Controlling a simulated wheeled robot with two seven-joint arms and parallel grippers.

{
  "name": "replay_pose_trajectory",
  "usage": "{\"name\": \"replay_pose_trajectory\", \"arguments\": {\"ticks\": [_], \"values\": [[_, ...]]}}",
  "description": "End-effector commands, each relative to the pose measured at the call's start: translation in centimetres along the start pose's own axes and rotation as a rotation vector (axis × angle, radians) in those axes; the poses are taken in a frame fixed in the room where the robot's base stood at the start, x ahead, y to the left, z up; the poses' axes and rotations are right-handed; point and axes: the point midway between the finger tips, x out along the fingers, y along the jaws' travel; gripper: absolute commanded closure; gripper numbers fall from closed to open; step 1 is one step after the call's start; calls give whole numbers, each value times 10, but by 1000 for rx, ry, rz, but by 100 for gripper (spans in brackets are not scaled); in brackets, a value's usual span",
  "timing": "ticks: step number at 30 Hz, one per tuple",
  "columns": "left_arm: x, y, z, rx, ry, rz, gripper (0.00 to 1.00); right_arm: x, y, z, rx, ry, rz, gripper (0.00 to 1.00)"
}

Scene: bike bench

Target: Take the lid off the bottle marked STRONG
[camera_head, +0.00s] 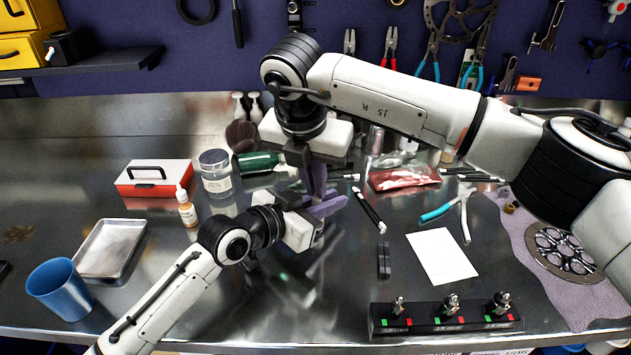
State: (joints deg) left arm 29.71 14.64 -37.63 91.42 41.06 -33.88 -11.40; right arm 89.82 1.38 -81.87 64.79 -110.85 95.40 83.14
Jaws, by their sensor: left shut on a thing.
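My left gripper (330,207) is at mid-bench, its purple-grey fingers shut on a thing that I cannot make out. My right gripper (314,182) points down just above and against it in the picture; its fingers overlap the left ones, and whether it is open or shut is unclear. No lettering reading STRONG is legible. A small bottle with a pale top and an orange-brown label (187,210) stands upright at the left, away from both grippers. A wide clear jar with a grey lid (216,178) stands behind it. The bottle and lid of the task cannot be identified for sure.
A red and white box (154,178), a metal tray (110,248) and a blue cup (60,288) occupy the left. A green bottle (258,162) lies behind my grippers. A white paper (441,255), pliers (460,212) and a black switch block (445,317) lie right.

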Motion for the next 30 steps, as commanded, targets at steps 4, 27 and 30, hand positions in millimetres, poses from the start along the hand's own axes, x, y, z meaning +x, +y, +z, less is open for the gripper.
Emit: {"name": "replay_pose_trajectory", "arguments": {"ticks": [4, 27, 30], "values": [[1, 0, 9, -3, -18, 0, 100, 0, 0, 0, 0, 0, -2, 100], [0, -3, 9, -3, -19, -5, 100, 1, -5, 1, -323, -1, 87, 100], [0, -4, 9, -3, -19, -6, 100, 1, -5, 1, -322, -1, 87, 100]]}}
